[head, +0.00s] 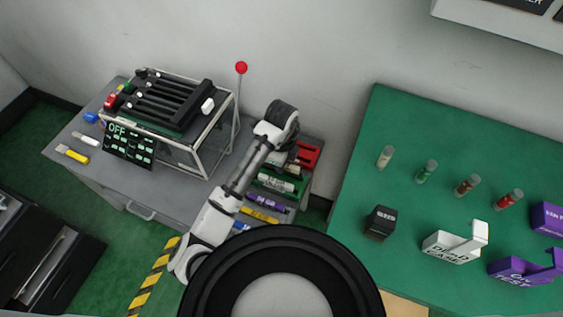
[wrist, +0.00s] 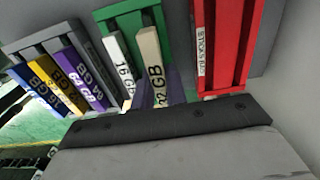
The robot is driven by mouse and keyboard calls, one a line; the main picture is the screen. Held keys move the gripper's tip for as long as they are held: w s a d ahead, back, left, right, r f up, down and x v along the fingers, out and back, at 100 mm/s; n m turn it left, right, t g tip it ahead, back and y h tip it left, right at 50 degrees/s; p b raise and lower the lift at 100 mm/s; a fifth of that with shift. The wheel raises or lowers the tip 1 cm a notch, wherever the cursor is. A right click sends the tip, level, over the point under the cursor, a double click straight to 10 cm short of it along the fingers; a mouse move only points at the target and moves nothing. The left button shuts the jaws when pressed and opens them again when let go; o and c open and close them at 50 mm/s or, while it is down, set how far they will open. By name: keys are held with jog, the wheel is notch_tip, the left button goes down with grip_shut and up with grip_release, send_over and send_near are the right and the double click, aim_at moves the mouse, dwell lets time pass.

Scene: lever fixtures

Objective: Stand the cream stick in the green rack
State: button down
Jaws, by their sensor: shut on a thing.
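The cream stick (wrist: 150,58), marked 32 GB, is in the wrist view. My gripper (wrist: 158,100) is shut on its lower end in that view. The stick's upper end overlaps the green rack (wrist: 131,15); I cannot tell whether it is seated or only in front. A white stick (wrist: 121,62), marked 16 GB, is beside it at the green rack.
A red rack (wrist: 224,40) stands close to the right in the wrist view. A grey rack (wrist: 48,42) with blue, yellow and purple sticks is at left. A framed black machine (head: 165,105) and a red-knobbed lever (head: 241,68) stand on the desk. A green table (head: 400,120) is at right.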

jog(key=shift+f+b, duration=1.15)
jog(key=shift+f, duration=0.05)
jog(key=c, duration=1.3)
grip_release()
jog(key=shift+c, duration=0.2)
jog(key=shift+r, duration=0.1)
jog(key=shift+r, duration=0.1)
notch_tip(320, 180, up, 14)
jog(key=p, duration=0.2)
jog(key=shift+f, duration=0.2)
